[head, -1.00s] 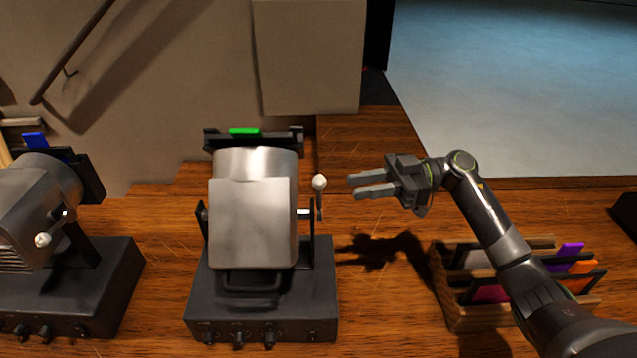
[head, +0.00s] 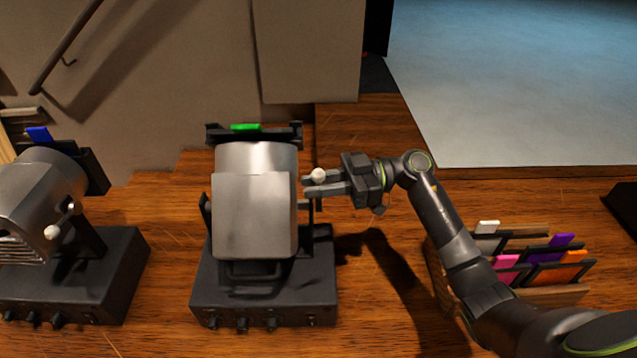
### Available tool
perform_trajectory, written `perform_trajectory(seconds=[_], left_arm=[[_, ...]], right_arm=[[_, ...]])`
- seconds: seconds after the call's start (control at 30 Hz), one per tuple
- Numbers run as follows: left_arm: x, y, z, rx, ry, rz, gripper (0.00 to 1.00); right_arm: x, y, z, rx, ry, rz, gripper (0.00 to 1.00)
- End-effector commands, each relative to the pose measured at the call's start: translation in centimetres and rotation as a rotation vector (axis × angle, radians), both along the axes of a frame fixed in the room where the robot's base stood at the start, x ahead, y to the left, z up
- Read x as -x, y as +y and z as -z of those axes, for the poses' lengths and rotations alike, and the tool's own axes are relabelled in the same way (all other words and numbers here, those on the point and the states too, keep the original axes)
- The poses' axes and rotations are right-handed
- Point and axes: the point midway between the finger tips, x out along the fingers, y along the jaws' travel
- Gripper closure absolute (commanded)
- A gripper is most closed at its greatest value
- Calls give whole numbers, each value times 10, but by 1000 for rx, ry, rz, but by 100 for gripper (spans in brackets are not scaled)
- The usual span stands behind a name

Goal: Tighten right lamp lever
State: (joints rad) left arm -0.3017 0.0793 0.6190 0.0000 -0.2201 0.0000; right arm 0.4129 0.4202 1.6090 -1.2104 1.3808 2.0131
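The right lamp (head: 254,215) is a silver stage lamp on a dark base with a green filter at its top, in the middle of the head view. Its lever, with a pale round knob (head: 318,175), stands upright on the lamp's right side. My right gripper (head: 308,186) reaches in from the right at the lever. Its two fingers are apart, with the knob overlapping the upper finger in the picture. I cannot tell whether they touch the lever; part of its stem is hidden by the fingers. My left gripper is not in view.
Another silver lamp (head: 42,200) with a blue filter and its own pale-knobbed lever stands at the left. A wooden rack (head: 540,294) of coloured filters stands at the right, partly behind my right arm. Desk between the right lamp and rack is clear.

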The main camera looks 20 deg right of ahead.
Motion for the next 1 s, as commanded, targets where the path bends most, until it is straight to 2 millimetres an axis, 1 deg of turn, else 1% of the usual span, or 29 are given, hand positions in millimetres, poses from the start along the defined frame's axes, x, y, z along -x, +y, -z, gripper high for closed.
perform_trajectory(seconds=[0.03,0.1,0.13,0.47,0.67,0.87,1.0], left_arm=[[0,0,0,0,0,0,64],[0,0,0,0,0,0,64],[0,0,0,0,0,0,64],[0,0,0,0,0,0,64],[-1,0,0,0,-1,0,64],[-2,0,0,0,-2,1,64],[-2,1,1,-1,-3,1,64]], right_arm=[[0,0,0,0,0,0,88],[0,0,0,0,0,0,97],[0,0,0,0,0,0,100],[0,0,0,1,-2,0,100],[2,0,0,11,-38,0,100],[8,2,1,41,-142,0,100],[13,3,2,74,-253,0,100]])
